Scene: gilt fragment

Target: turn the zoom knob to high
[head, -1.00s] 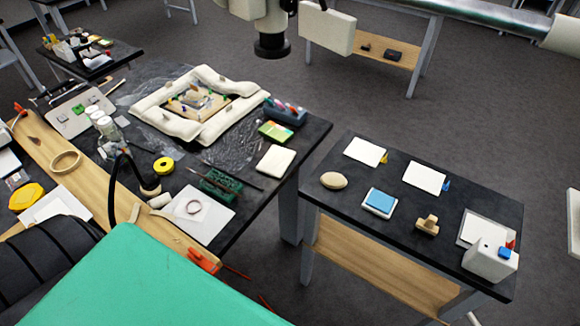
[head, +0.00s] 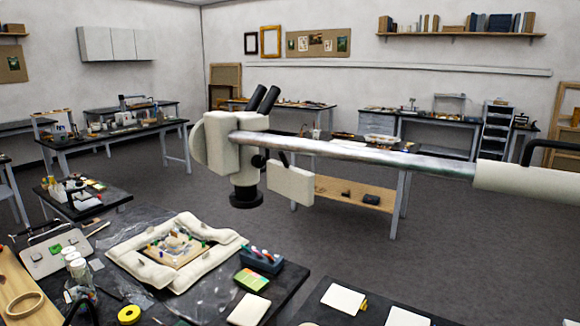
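A cream stereo microscope (head: 240,145) hangs from a long metal boom arm (head: 350,152) in the middle of the head view. Its two dark eyepieces (head: 264,100) point up and its black objective (head: 246,196) points down. A small dark round knob (head: 258,161) shows on its side; I cannot tell whether it is the zoom knob or how it is set. Below and left of it, a gilt fragment (head: 180,246) lies inside a frame of cream padded cushions (head: 130,250) on the black bench. Neither of my grippers is in view.
A pale flat box (head: 290,183) hangs beside the microscope. A dark holder with tools (head: 262,260), a yellow tape roll (head: 129,314) and glass jars (head: 80,274) stand on the near bench. Open grey floor (head: 330,240) lies beyond; other benches line the walls.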

